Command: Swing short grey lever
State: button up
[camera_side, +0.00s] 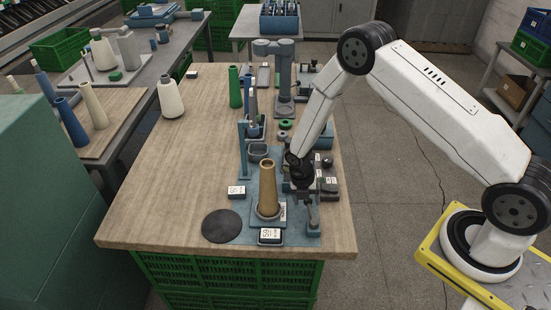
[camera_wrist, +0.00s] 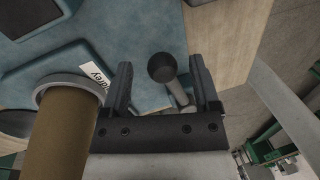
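The short grey lever shows in the wrist view as a pale grey shaft (camera_wrist: 178,95) ending in a dark round knob (camera_wrist: 162,67). My gripper (camera_wrist: 161,70) is open, with one finger on each side of the knob and visible space on both sides. In the side view my gripper (camera_side: 303,188) points down over the right part of the blue winder base (camera_side: 290,236). There the lever is largely hidden behind or below the dark gripper. I cannot tell how close the fingers are to it in height.
A tan cone (camera_side: 268,188) stands upright just left of my gripper, and also shows in the wrist view (camera_wrist: 62,135). A black disc (camera_side: 222,226) and small labelled boxes lie nearby. A grey post (camera_side: 285,80) rises behind.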

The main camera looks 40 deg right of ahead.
jog(key=shift+r, duration=0.1)
notch_tip(320, 180, up, 7)
jog(key=w, duration=0.1)
jog(key=shift+a+r, duration=0.2)
jog(key=shift+a, duration=0.25)
dwell(0.4)
jog(key=shift+w, duration=0.1)
jog(key=shift+r, duration=0.1)
notch_tip(320, 180, up, 11)
jog(key=m+t+y, duration=0.1)
jog(key=m+t, duration=0.1)
jog(key=m, duration=1)
send_over(312, 211)
jog(key=s+r+m+t, duration=0.2)
jog(key=s+r+m, duration=0.4)
jog(key=m, duration=0.7)
jog(key=shift+s+a, duration=0.2)
jog(key=shift+s, duration=1.05)
